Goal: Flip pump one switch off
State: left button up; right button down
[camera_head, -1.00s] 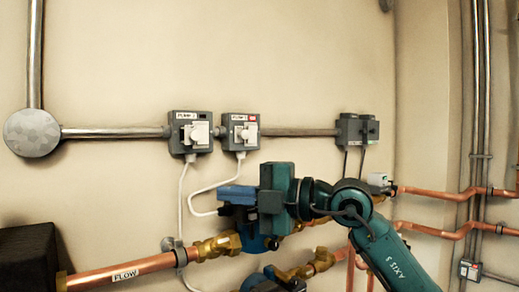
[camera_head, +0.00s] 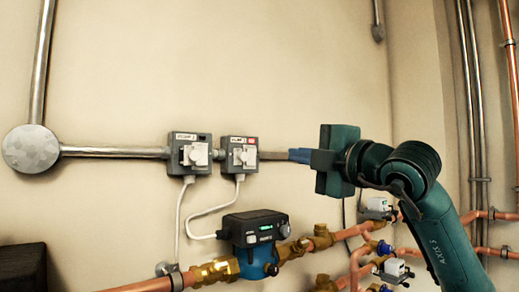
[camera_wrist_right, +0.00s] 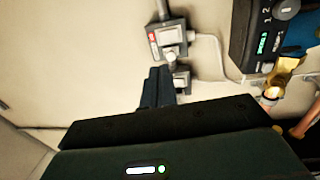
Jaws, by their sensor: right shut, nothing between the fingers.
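Two grey switch boxes sit on the wall conduit in the head view, a left box (camera_head: 190,154) and a right box (camera_head: 239,155). Each has a pale switch and a pump label whose number is too blurred to read. The right box has a red mark at its top right; the left box's same spot is dark. My right gripper (camera_head: 292,155) is shut and empty, its blue fingers pointing left, just right of the right box. In the right wrist view, the shut fingers (camera_wrist_right: 158,72) point towards a box with a red mark (camera_wrist_right: 166,40). My left gripper is out of view.
A black-topped pump (camera_head: 253,228) with a green display stands below the boxes on copper and brass pipework. White cables (camera_head: 205,212) hang from the boxes. A metal conduit (camera_head: 112,151) runs left to a round junction box (camera_head: 31,149).

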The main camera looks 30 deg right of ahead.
jog(key=p, duration=0.5)
send_near(252, 149)
jog(key=w, duration=0.3)
jog(key=w+r, duration=0.1)
jog(key=w, duration=0.1)
jog(key=shift+w+a+r, duration=0.1)
jog(key=shift+w+a, duration=0.05)
jog(key=shift+a, duration=0.15)
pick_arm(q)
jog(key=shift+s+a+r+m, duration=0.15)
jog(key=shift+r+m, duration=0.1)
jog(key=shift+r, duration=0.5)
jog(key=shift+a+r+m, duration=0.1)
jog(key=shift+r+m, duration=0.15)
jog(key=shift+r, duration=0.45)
pick_arm(e)
jog(key=shift+w, duration=0.75)
jog(key=shift+w+a+r+p, duration=0.1)
jog(key=shift+w+r+p, duration=0.1)
jog(key=shift+p, duration=0.3)
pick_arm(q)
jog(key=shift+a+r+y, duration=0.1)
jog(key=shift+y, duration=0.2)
pick_arm(e)
jog(key=shift+f+g, duration=0.2)
jog(key=shift+g, duration=0.1)
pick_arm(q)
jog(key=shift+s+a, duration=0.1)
pick_arm(e)
jog(key=shift+s, duration=0.1)
